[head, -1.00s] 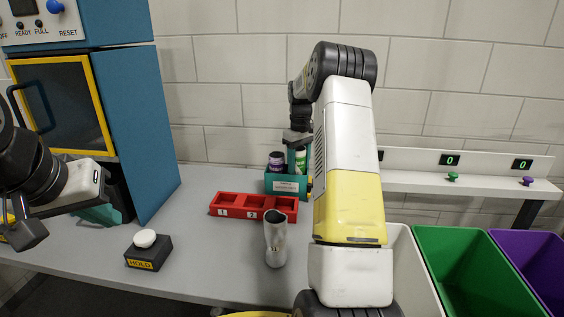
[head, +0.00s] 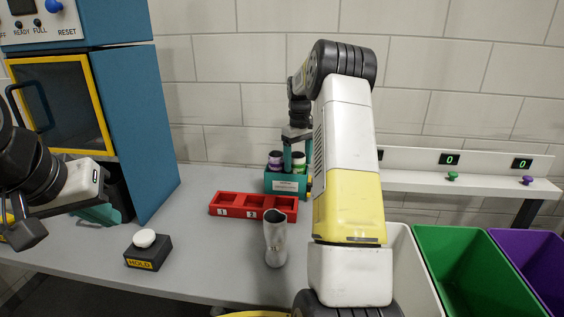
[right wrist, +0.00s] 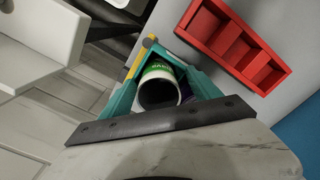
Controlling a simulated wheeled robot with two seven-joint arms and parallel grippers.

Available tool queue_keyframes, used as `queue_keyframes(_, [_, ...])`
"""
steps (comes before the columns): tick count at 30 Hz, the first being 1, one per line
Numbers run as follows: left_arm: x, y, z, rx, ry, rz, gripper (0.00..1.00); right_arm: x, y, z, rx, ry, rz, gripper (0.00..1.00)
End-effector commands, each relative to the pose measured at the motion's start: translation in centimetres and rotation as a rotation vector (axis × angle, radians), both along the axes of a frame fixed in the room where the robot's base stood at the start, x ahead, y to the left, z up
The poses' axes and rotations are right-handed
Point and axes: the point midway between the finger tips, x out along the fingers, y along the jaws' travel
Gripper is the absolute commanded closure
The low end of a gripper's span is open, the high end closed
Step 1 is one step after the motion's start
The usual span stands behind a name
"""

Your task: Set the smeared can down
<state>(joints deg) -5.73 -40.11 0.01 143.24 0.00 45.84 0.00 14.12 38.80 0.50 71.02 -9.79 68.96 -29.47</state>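A green-and-white can (head: 299,168) with a dark open top stands in a small teal holder (head: 286,184) beside a purple can (head: 275,163). The green can's label also shows in the right wrist view (right wrist: 158,71); no smear can be made out. My right gripper (head: 298,156) is above the holder, its teal fingers either side of the green can. They look open, with a gap to the can (right wrist: 160,92). My left gripper (head: 98,215) is at the far left beside the blue cabinet, partly hidden; I see no can in it.
A red tray (head: 252,216) with numbered slots lies in front of the holder. A silver open-topped cylinder (head: 275,247) stands nearer. A black HOLD button box (head: 148,252) is at left. White, green (head: 460,245) and purple bins are at right. The table between them is clear.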

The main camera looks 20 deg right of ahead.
Motion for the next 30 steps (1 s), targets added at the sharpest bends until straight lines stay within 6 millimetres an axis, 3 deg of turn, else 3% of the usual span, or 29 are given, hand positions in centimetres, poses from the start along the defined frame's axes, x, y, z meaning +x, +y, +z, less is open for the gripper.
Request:
queue_keyframes(1, [0.0,0.0,0.0,0.000,0.000,0.000,1.00,0.2,-0.1,1.5,-0.003,-0.010,-0.001,0.29])
queue_keyframes(9, [0.0,0.0,0.0,0.000,0.000,0.000,1.00,0.2,-0.2,7.7,-0.004,-0.012,-0.002,0.29])
queue_keyframes(20, [0.0,0.0,0.0,0.000,0.000,0.000,1.00,-0.3,0.4,12.1,-0.004,-0.026,-0.004,0.29])
queue_keyframes(25, [0.0,0.0,0.0,0.000,0.000,0.000,1.00,-3.8,3.6,16.3,0.008,-0.104,-0.030,0.29])
queue_keyframes(30, [0.0,0.0,0.0,0.000,0.000,0.000,1.00,-10.3,8.2,20.0,0.042,-0.217,-0.078,0.29])
